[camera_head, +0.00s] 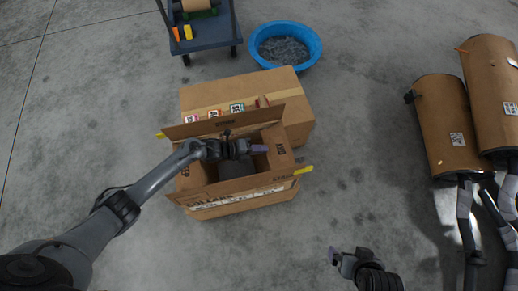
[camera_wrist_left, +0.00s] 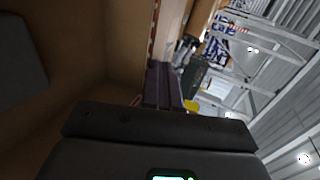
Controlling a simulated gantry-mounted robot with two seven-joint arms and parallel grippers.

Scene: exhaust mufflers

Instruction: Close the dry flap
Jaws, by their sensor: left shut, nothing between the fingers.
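An open cardboard box (camera_head: 240,208) stands on the floor, with a dark item (camera_head: 237,170) inside. Side flaps show at the left (camera_head: 187,178) and right (camera_head: 278,150). Markings are too small to tell which is the dry flap. My left gripper (camera_head: 260,149) is shut and empty, over the opening beside the right side flap; contact is unclear. Its purple fingers (camera_wrist_left: 163,85) show beside the brown box wall (camera_wrist_left: 125,40) in the left wrist view. My right gripper (camera_head: 333,257) is away, lower right.
A closed carton (camera_head: 290,90) stands right behind the open box. A blue basin (camera_head: 312,52) and a cart (camera_head: 212,35) are farther back. Brown mufflers (camera_head: 447,125) lie at the right. Yellow tabs (camera_head: 303,170) stick out at flap corners. Floor between box and mufflers is clear.

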